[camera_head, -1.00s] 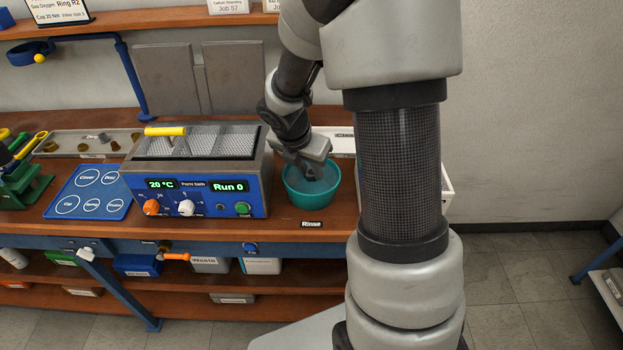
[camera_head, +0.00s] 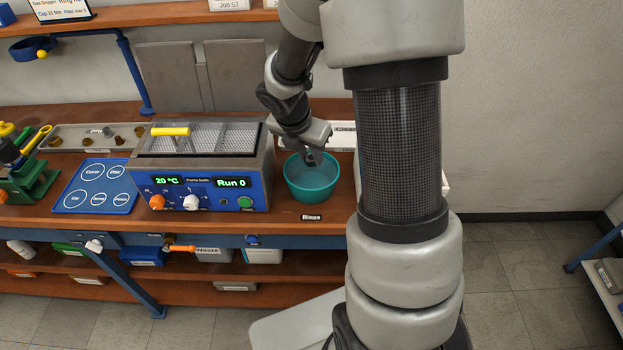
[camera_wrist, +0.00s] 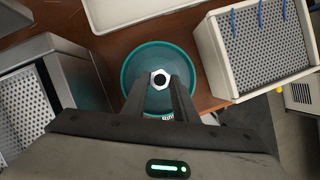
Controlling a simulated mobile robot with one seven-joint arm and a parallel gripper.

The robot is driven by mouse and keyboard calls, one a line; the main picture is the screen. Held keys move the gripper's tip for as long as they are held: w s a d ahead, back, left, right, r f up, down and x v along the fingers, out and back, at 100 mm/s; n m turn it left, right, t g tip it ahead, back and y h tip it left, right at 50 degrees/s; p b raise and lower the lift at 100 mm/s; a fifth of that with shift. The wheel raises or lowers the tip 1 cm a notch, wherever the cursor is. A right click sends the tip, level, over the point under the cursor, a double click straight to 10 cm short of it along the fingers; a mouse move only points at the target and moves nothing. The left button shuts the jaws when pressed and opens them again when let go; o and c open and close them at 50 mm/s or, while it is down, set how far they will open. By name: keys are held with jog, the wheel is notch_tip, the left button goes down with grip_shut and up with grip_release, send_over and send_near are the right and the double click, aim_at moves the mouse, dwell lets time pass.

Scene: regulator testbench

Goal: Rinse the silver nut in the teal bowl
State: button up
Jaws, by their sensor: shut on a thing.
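The teal bowl (camera_head: 311,184) stands on the wooden bench, right of the blue parts bath and behind the "Rinse" label. It holds clear liquid. My gripper (camera_head: 311,160) points down above the bowl, near its back rim. In the wrist view my gripper (camera_wrist: 160,82) is shut on the silver nut (camera_wrist: 159,79), a hexagon with a dark hole, between the fingertips. The teal bowl (camera_wrist: 130,75) lies behind the nut there. The nut looks to be above or near the liquid; its exact height is hard to tell. In the head view I cannot make out the nut clearly.
The parts bath (camera_head: 205,175) with a yellow-handled basket stands close left of the bowl. A white perforated bin (camera_wrist: 250,50) stands close right. A blue marked mat (camera_head: 97,187) lies further left. My own arm hides the bench's right end.

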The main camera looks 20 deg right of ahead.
dwell(0.3)
notch_tip(320, 180, up, 4)
jog(key=p, duration=0.4)
jog(key=shift+r, duration=0.1)
dwell(0.4)
